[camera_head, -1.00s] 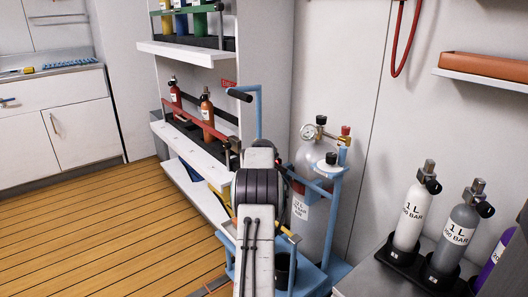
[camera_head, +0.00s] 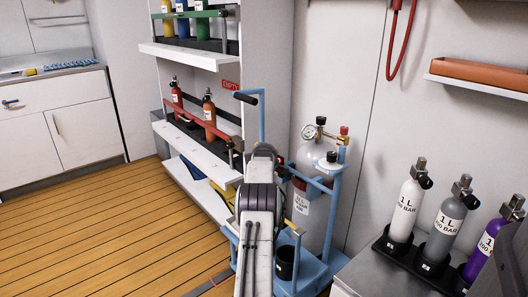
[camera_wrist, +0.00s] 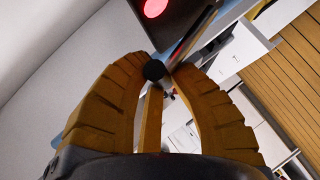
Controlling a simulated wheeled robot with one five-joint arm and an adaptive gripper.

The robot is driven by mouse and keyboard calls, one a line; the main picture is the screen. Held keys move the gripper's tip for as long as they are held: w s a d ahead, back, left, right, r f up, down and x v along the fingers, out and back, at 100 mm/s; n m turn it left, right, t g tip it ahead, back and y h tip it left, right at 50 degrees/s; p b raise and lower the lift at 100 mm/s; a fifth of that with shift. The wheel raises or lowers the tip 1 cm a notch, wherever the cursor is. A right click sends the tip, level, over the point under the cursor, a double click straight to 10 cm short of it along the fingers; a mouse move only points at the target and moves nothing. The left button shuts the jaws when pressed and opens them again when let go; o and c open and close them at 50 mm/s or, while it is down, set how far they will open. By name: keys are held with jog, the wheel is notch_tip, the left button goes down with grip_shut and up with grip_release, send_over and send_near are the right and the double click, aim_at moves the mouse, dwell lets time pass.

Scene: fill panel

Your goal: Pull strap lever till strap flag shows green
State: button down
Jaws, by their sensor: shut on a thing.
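My gripper (camera_wrist: 158,66) shows in the wrist view, its two ribbed yellow-brown fingers shut on a small round black knob (camera_wrist: 154,71), which I take for the end of the strap lever. Most of the lever is hidden. Just beyond the fingertips is a dark plate (camera_wrist: 188,22) with a round red disc (camera_wrist: 155,8), apparently the strap flag; it shows red. In the head view my arm hides the gripper and the lever. A red strap bar (camera_head: 200,122) runs across the orange-red cylinders on the shelf rack, and its right end is near my arm.
A blue cart (camera_head: 321,272) with a large grey cylinder (camera_head: 306,213) stands close to the right of my arm. A counter with small cylinders (camera_head: 405,208) is at the right. The wooden floor (camera_head: 100,235) at left is clear.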

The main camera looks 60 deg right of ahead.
jog(key=c, duration=1.4)
grip_release()
jog(key=shift+s+d+f, duration=0.1)
jog(key=shift+s, duration=0.2)
jog(key=o, duration=0.5)
jog(key=shift+w, duration=0.15)
jog(key=shift+c, duration=0.2)
jog(key=shift+a, duration=0.2)
jog(key=v, duration=1.1)
jog(key=shift+a+r, duration=0.2)
jog(key=shift+a, duration=0.1)
jog(key=shift+s, duration=0.2)
